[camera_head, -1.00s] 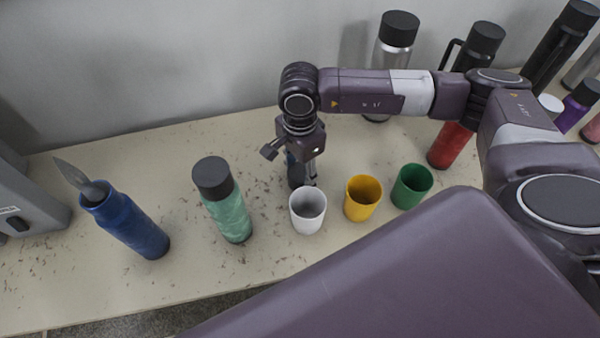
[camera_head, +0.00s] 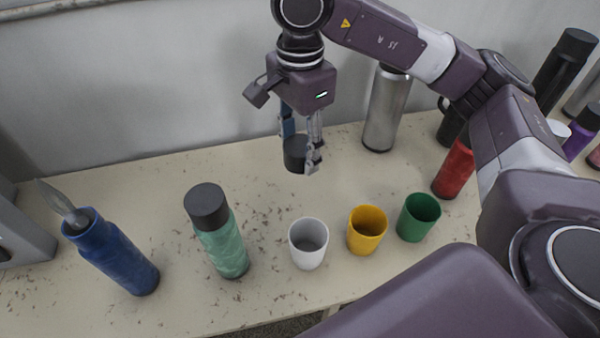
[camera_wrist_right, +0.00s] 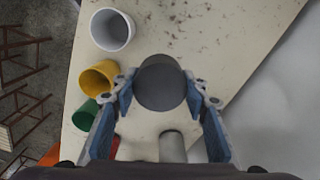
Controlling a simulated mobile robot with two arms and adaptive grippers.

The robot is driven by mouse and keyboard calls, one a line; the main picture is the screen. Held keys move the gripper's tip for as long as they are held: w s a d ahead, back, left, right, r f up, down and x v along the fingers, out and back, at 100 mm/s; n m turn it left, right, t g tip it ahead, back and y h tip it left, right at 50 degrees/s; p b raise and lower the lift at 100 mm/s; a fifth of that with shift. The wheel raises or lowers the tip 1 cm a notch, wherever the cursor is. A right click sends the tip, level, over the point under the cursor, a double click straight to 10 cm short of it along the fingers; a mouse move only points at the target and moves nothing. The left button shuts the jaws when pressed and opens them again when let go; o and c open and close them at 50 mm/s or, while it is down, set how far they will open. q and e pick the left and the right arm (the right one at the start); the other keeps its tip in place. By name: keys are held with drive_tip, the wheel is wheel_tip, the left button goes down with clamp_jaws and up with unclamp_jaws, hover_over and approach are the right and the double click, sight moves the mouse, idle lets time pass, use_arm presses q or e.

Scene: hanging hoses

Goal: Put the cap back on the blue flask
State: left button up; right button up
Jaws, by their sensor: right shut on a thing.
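The blue flask (camera_head: 117,257) stands at the left of the table in the head view. Its mouth is uncapped, and a grey pointed utensil (camera_head: 63,202) sticks up out of it. My right gripper (camera_head: 306,160) is shut on a black cap (camera_head: 295,153) and holds it above the table, behind the white cup. In the right wrist view the cap (camera_wrist_right: 161,83) shows as a dark disc between the two fingers. The blue flask is not in the wrist view. My left gripper is not in view.
A green flask (camera_head: 218,235) with a black cap stands between the blue flask and the white cup (camera_head: 308,243). Yellow (camera_head: 366,231) and green (camera_head: 418,218) cups stand to the right. A steel flask (camera_head: 386,110) stands behind. A grey machine (camera_head: 20,230) is at the left edge.

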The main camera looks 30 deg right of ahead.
drive_tip(key=shift+r, duration=1.1)
